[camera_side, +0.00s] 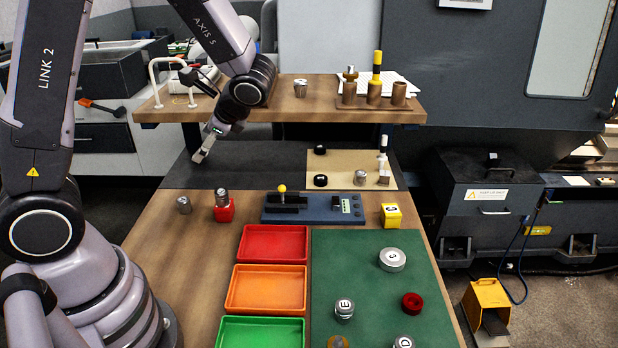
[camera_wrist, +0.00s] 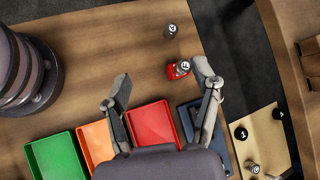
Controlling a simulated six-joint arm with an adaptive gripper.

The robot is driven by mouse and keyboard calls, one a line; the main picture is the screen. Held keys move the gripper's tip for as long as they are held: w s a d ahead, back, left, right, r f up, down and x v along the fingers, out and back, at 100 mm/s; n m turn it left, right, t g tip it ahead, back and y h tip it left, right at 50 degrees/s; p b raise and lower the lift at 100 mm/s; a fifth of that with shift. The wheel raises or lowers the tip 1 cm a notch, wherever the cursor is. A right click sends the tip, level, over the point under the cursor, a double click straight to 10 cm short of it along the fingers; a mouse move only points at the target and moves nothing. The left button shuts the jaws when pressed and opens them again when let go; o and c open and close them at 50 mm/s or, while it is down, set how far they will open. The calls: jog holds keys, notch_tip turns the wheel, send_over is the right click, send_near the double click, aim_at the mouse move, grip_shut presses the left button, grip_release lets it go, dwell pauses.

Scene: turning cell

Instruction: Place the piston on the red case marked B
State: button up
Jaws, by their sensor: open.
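A red case (camera_side: 223,212) stands on the wooden table behind the red tray, with a grey metal cylinder (camera_side: 222,197) on its top. The wrist view also shows the red case (camera_wrist: 172,74) and the cylinder on it (camera_wrist: 183,67). I cannot read a B on the case. A second metal cylinder (camera_side: 184,204) stands to its left; it also shows in the wrist view (camera_wrist: 171,30). I cannot tell which cylinder is the piston. My gripper (camera_side: 201,155) is raised behind and above them. In the wrist view my gripper (camera_wrist: 161,72) is open, with nothing between its fingers.
Red (camera_side: 273,227), orange (camera_side: 238,290) and green (camera_side: 225,335) trays line the middle. A green mat (camera_side: 350,265) holds several round parts. A blue fixture (camera_side: 318,212) with a yellow-knobbed lever and a yellow case (camera_side: 391,222) stand behind. A raised wooden shelf (camera_side: 325,97) is at the back.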

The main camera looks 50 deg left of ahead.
jog(key=s+d+r+n+t+h, duration=0.7)
jog(key=s+d+r+n+h, duration=0.1)
jog(key=s+r, duration=0.4)
jog(key=shift+s+d+r+t+h, duration=0.3)
jog(key=shift+d+r+h, duration=0.1)
jog(key=shift+d+r, duration=0.15)
